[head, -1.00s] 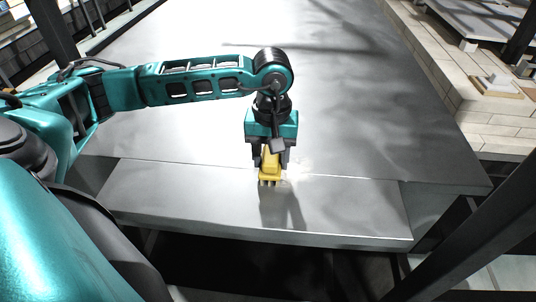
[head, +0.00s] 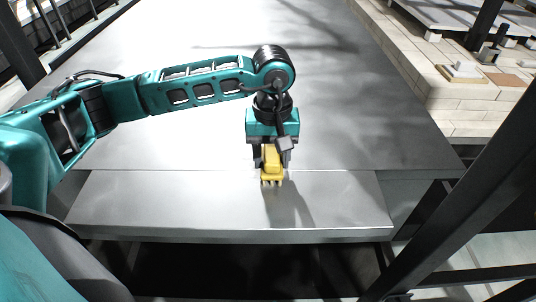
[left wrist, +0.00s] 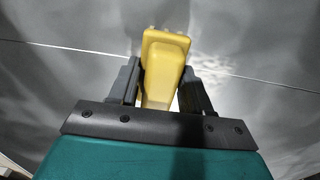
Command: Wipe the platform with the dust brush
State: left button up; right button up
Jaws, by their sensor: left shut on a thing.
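My left gripper (head: 271,160) is shut on the yellow dust brush (head: 272,170), bristle end down, over the grey metal platform (head: 330,205). In the head view the brush is at the middle of the platform's front part, near a seam. Whether the bristles touch the surface I cannot tell. The left wrist view shows the yellow brush (left wrist: 163,70) between the two dark fingers of the left gripper (left wrist: 160,85). My right gripper is not in view.
A pale brick ledge (head: 455,95) with small slabs (head: 465,70) lies along the right side. Dark metal posts (head: 470,200) stand at the front right. Below the platform's front edge is a dark gap. The platform's far part is bare.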

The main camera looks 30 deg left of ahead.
pick_arm(q)
jog(key=shift+w+d+b, duration=0.25)
jog(key=shift+w+d, duration=0.35)
jog(key=shift+d, duration=0.35)
jog(key=shift+w+d+b, duration=0.2)
jog(key=shift+w+d, duration=0.35)
jog(key=shift+d, duration=0.4)
jog(key=shift+a, duration=0.1)
jog(key=shift+s+a, duration=0.45)
jog(key=shift+a, duration=0.25)
jog(key=shift+s+a, duration=0.45)
jog(key=shift+a, duration=0.25)
jog(key=shift+s+a, duration=0.45)
jog(key=shift+a, duration=0.25)
jog(key=shift+a, duration=0.1)
jog(key=shift+s+a+b, duration=0.2)
jog(key=shift+s+a, duration=0.25)
jog(key=shift+a, duration=0.25)
jog(key=shift+s+a+b, duration=0.15)
jog(key=shift+s+a, duration=0.25)
jog(key=shift+a, duration=0.25)
jog(key=shift+s+a+b, duration=0.2)
jog(key=shift+s+a, duration=0.25)
jog(key=shift+a, duration=0.25)
